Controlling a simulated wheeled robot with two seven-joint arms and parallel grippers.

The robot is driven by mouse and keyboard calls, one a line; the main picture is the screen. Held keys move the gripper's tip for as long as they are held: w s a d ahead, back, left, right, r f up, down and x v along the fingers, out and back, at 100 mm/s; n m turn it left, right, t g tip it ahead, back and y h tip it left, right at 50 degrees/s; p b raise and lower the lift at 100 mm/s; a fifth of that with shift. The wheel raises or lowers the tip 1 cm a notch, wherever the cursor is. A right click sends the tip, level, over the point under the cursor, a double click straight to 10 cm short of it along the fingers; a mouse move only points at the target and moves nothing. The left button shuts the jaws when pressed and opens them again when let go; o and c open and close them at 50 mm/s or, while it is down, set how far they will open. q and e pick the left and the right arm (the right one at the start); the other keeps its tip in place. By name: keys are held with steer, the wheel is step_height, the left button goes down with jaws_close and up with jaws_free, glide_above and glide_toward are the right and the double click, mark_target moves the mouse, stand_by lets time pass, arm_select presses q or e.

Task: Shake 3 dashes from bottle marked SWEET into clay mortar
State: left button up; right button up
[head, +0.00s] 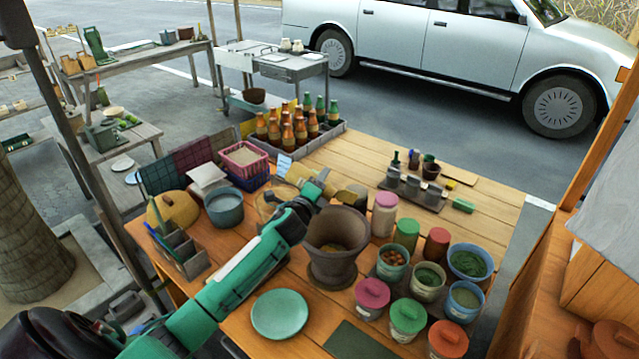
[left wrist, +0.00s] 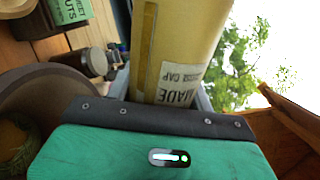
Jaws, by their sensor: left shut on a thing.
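The clay mortar (head: 333,265) stands upright on the wooden table, with some yellowish-brown contents inside. It also shows at the left edge of the left wrist view (left wrist: 50,85). My left gripper (head: 318,188) is shut on a cream-yellow bottle (left wrist: 180,45), just behind and left of the mortar's rim. In the head view the bottle (head: 298,172) is partly hidden by the gripper. Its visible label print reads "MADE" and "CAP"; the word SWEET cannot be read. My right gripper is not in view.
Lidded jars (head: 408,318) and open pots of spice crowd the right of the mortar. A teal plate (head: 279,314) lies in front. A blue-grey pot (head: 225,207) stands left, and a crate of bottles (head: 330,138) behind. Bare planks (head: 360,155) show at the back.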

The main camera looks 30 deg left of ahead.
arm_select(q)
steer(key=shift+b, duration=0.6)
step_height(320, 180, down, 3)
steer(key=n+b, duration=0.3)
steer(key=n, duration=0.1)
steer(key=shift+a+r, duration=0.1)
steer(key=shift+r, duration=0.1)
steer(key=shift+r+n+p, duration=0.3)
steer(key=shift+n, duration=0.6)
steer(key=shift+w+d+r+n+p, duration=0.1)
steer(key=shift+d+r+n+p, duration=0.5)
steer(key=shift+n, duration=0.3)
steer(key=n, duration=0.1)
steer(key=d+r+n+p, duration=0.1)
steer(key=n, duration=0.1)
steer(key=shift+f, duration=0.1)
